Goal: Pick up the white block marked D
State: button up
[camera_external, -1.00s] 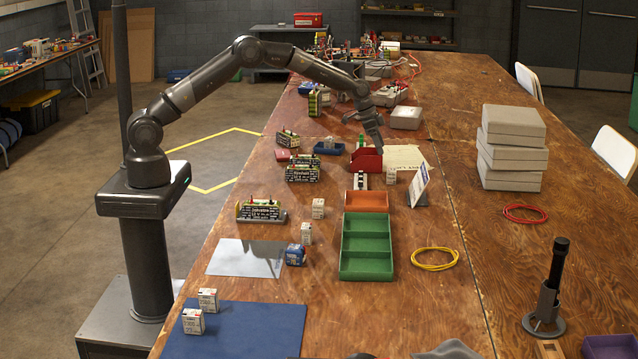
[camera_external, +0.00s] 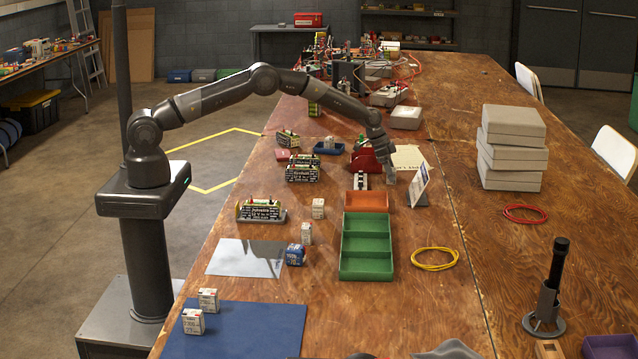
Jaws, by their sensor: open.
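My gripper (camera_external: 389,174) points down at the middle of the table, just right of a small black-and-white strip (camera_external: 361,181). It is open. A small white block at that spot is mostly hidden by the fingers, and I cannot tell whether they touch it. Other white blocks with dark print stand on the table: one beside the battery holder (camera_external: 318,208), one nearer the camera (camera_external: 306,233), and two at the blue mat's left edge (camera_external: 208,300) (camera_external: 193,321). Their letters are too small to read, so I cannot tell which is marked D.
A red bin (camera_external: 364,160) is left of my gripper. A tilted white sign (camera_external: 419,186) stands close on its right. An orange tray (camera_external: 366,202) and a green tray (camera_external: 345,247) lie nearer the camera. Stacked grey boxes (camera_external: 512,154) stand farther right.

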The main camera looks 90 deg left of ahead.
jog(key=shift+w+f, duration=0.2)
jog(key=shift+f, duration=0.35)
jog(key=c, duration=1.1)
jog(key=shift+o, duration=0.2)
jog(key=shift+r, duration=0.1)
